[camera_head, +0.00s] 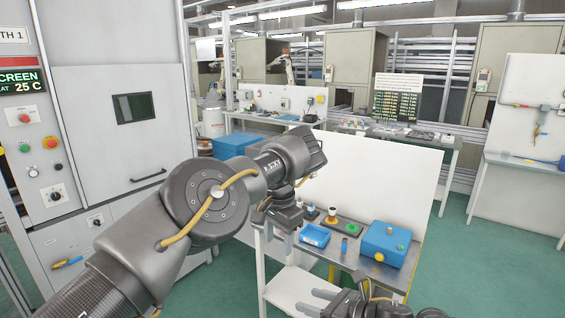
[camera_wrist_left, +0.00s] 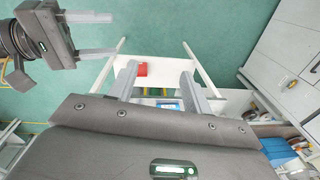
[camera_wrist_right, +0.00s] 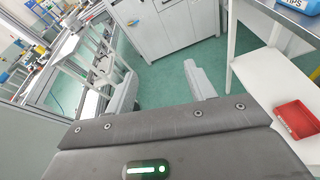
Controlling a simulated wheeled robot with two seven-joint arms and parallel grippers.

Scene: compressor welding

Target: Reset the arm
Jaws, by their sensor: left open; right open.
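My left arm (camera_head: 215,195) reaches in from the left in the head view, bent, with its gripper (camera_head: 291,226) hanging over the left end of a small workbench. In the left wrist view the left gripper's fingers (camera_wrist_left: 157,75) are apart with nothing between them. My right gripper (camera_head: 318,301) is low at the bottom of the head view, in front of the bench, and also shows at the upper left of the left wrist view (camera_wrist_left: 92,36). In the right wrist view its fingers (camera_wrist_right: 160,80) are apart and empty.
The workbench (camera_head: 345,262) carries a blue bin (camera_head: 315,236), a blue box (camera_head: 385,243) and small parts, with a white panel (camera_head: 375,170) behind. A red tray (camera_wrist_right: 297,119) is on its lower shelf. A grey cabinet (camera_head: 125,130) stands left. Green floor is open at right.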

